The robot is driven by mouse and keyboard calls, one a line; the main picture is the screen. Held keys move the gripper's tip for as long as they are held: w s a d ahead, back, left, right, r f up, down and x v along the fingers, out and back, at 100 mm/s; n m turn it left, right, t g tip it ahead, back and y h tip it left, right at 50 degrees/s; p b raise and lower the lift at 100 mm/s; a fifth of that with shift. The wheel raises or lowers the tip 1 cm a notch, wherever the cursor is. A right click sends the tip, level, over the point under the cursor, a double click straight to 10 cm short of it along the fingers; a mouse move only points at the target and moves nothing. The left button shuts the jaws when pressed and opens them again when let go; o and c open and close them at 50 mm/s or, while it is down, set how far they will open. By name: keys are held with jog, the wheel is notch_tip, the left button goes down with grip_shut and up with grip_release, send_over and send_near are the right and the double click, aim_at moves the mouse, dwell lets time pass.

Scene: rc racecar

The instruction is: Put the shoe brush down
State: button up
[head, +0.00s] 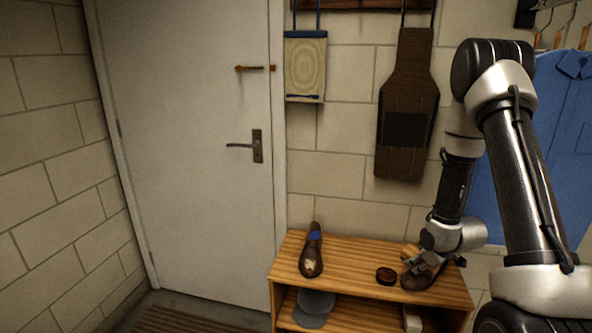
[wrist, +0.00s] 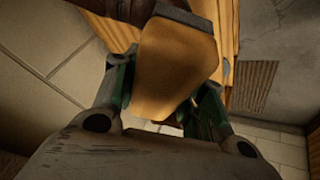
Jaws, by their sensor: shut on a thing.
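The shoe brush shows in the wrist view as a tan wooden block (wrist: 172,68) with a dark far edge. My gripper (wrist: 163,92) is shut on it, one finger on each side. In the head view my gripper (head: 424,262) is low over the right end of the wooden bench (head: 345,255), at a brown shoe (head: 420,279). I cannot make out the brush clearly there, nor whether it touches the shoe. Dark brown leather shows just past the brush in the wrist view.
Another brown shoe (head: 312,262) with a blue patch stands on the bench's left part. A small round tin (head: 386,275) sits just left of my gripper. Bare bench top lies between that shoe and the tin. An apron (head: 407,95) and a blue shirt (head: 558,110) hang behind.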

jog(key=d+m, duration=0.1)
jog(key=s+d+m+h, duration=0.1)
jog(key=d, duration=0.1)
jog(key=s+d+m, duration=0.1)
jog(key=d, duration=0.1)
jog(key=shift+s+d+r+h, duration=0.1)
jog(key=shift+s+r+h, duration=0.15)
jog(key=shift+r+h, duration=0.15)
jog(key=shift+s+r+m+h, duration=0.35)
jog(key=shift+s+m+h, duration=0.15)
jog(key=shift+m, duration=0.3)
jog(key=w+a+r+m+h, duration=0.1)
jog(key=a+r+m, duration=0.1)
jog(key=a, duration=0.7)
jog(key=w+a+r+m+g+h, duration=0.1)
jog(key=a+r+m, duration=0.1)
jog(key=a, duration=0.7)
jog(key=shift+a+r, duration=0.25)
jog(key=shift+r, duration=0.4)
